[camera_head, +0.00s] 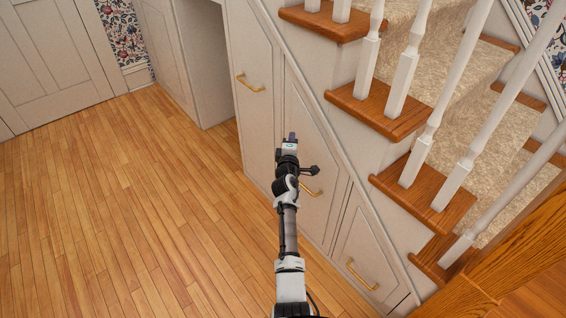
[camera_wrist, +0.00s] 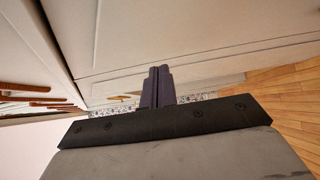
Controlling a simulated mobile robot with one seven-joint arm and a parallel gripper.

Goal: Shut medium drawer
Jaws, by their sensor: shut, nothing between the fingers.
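The medium drawer (camera_head: 318,160) is the middle slanted-top cream front under the stairs. Its brass handle (camera_head: 312,191) shows just right of my arm and is partly hidden by it. The front looks about level with its neighbours; I cannot tell whether a small gap is left. My gripper (camera_head: 291,137) is shut and empty, in front of the medium drawer's left part and above its handle. In the wrist view, the dark closed fingers (camera_wrist: 158,86) point along a large cream panel (camera_wrist: 170,40); contact is unclear.
A taller front (camera_head: 252,65) with a brass handle (camera_head: 250,83) stands left, a small front (camera_head: 358,240) lower right. Wooden stair treads (camera_head: 379,108) and white balusters rise at right. The wooden floor (camera_head: 110,210) at left is clear.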

